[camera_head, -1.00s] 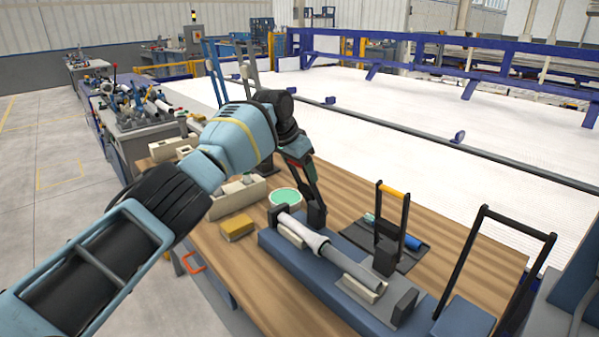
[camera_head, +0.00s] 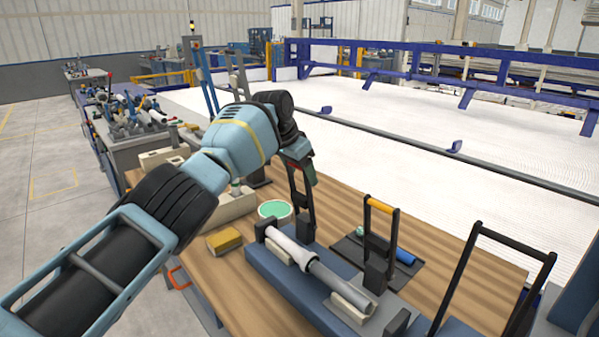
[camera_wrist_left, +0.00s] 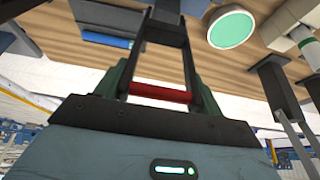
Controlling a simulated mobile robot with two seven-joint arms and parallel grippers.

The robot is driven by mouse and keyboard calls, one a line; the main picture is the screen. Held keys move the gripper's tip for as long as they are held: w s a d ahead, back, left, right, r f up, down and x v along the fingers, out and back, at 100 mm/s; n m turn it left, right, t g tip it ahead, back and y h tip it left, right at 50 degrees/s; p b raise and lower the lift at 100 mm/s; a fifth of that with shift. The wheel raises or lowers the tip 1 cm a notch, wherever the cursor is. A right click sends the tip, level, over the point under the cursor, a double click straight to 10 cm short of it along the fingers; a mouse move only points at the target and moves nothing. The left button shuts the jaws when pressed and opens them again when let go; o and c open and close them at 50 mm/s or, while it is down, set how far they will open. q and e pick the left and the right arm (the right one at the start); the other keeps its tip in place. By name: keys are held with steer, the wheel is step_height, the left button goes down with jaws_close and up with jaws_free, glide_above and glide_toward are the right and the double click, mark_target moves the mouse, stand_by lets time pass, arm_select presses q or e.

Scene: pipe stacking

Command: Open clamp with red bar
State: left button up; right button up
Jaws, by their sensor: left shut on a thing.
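My left gripper (camera_head: 301,158) is shut on the red bar (camera_wrist_left: 158,91) of a black clamp handle (camera_head: 304,204). In the left wrist view the red bar lies across between the gripper's fingers (camera_wrist_left: 163,93). In the head view the bar is mostly hidden by the gripper. The handle stands nearly upright from its black base, beside the grey pipe (camera_head: 325,274) with a white sleeve (camera_head: 288,245). The pipe lies on the blue fixture (camera_head: 268,268). My right gripper is not in view.
A second black handle with an orange bar (camera_head: 381,206) stands upright behind the pipe, near a blue cylinder (camera_head: 404,256) on a dark mat. A larger black frame (camera_head: 500,238) rises at right. A yellow block (camera_head: 225,239) and a green-topped round container (camera_head: 274,209) sit on the wooden bench.

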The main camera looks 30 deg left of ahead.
arm_select(q)
steer(key=shift+d+r, duration=0.15)
steer(key=o, duration=1)
steer(key=shift+o, duration=1)
steer(key=shift+w, duration=0.1)
steer(key=p+v, duration=0.1)
steer(key=v, duration=0.6)
steer(key=shift+r+p, duration=0.25)
steer(key=shift+p, duration=0.05)
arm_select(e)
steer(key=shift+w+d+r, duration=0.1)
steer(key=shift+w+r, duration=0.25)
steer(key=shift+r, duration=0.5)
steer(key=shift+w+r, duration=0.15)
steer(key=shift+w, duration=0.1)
arm_select(q)
steer(key=shift+s, duration=0.25)
